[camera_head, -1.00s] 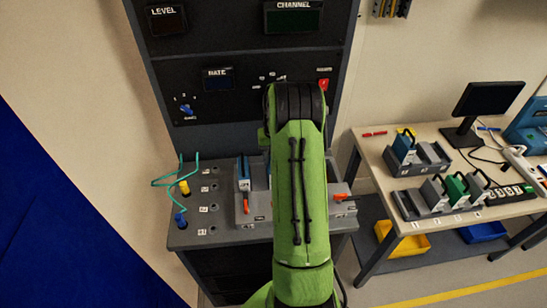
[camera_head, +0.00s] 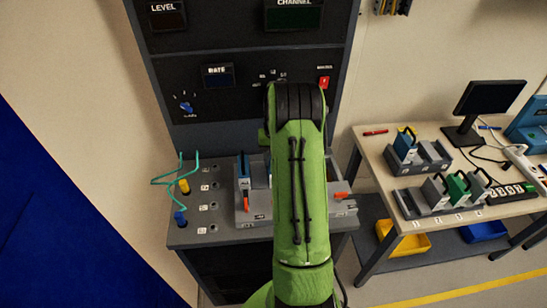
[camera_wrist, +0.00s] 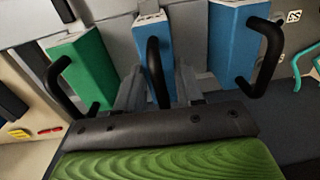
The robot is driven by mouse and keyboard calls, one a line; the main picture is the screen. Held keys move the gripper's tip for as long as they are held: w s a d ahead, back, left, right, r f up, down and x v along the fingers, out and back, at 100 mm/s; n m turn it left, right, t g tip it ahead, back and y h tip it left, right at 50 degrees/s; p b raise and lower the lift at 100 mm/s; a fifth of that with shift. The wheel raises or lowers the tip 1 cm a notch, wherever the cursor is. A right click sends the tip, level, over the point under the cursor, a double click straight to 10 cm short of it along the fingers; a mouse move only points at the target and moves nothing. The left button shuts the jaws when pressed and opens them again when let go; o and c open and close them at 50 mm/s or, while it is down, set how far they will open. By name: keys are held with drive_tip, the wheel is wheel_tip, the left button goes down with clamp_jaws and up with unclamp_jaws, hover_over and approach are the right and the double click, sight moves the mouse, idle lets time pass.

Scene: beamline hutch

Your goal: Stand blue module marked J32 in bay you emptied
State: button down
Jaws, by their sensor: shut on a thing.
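In the wrist view my gripper (camera_wrist: 156,100) is shut on the black handle (camera_wrist: 155,68) of the middle blue module (camera_wrist: 145,44). This module stands upright between a green module (camera_wrist: 84,66) at left and another blue module (camera_wrist: 217,42) at right. Both neighbours have black handles and stand apart from it. In the head view a blue module (camera_head: 243,172) stands in the left bay of the grey rack (camera_head: 262,214) on the console. My arm hides my gripper and most of the rack. No module marking is readable, so I cannot tell which is J32.
Orange levers show on the rack's left (camera_head: 246,201) and right (camera_head: 341,195). A teal cable (camera_head: 176,171) loops at the console's left. The side table (camera_head: 375,146) at right carries a rear rack (camera_head: 431,158) and a front rack (camera_head: 408,207) with modules, plus a monitor (camera_head: 490,98).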

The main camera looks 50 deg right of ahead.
drive_tip(key=c, duration=0.6)
unclamp_jaws()
drive_tip(key=r, duration=0.5)
drive_tip(key=r+p, duration=0.1)
drive_tip(key=r, duration=0.9)
drive_tip(key=shift+s+d+r+p, duration=0.25)
drive_tip(key=shift+d+r+p, duration=0.05)
drive_tip(key=shift+r+p, duration=0.05)
